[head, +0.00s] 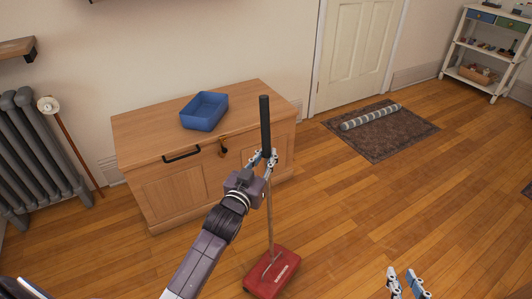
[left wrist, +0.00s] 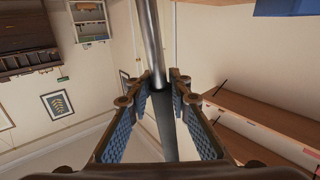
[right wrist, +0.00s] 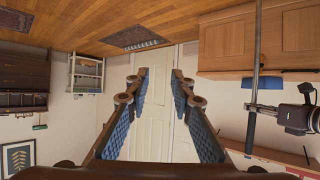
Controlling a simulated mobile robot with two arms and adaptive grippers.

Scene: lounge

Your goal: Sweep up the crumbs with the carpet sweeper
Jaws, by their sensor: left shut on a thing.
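The carpet sweeper has a red head (head: 272,274) on the wooden floor and a thin pole rising to a dark grip (head: 265,125). It stands nearly upright in front of the wooden cabinet. My left gripper (head: 263,158) is shut on its handle, near the lower end of the dark grip. The handle passes between the fingers in the left wrist view (left wrist: 163,105). My right gripper (head: 405,275) is open and empty, low at the right of the head view. Its parted fingers show in the right wrist view (right wrist: 160,85). I cannot make out any crumbs.
The wooden cabinet (head: 180,185) bears a blue bin (head: 204,111). A brown mat (head: 375,140) with a rolled grey rug (head: 371,117) lies by the white door (head: 355,50). A radiator (head: 38,150) is at left, a white shelf (head: 488,50) at right. The floor right of the sweeper is clear.

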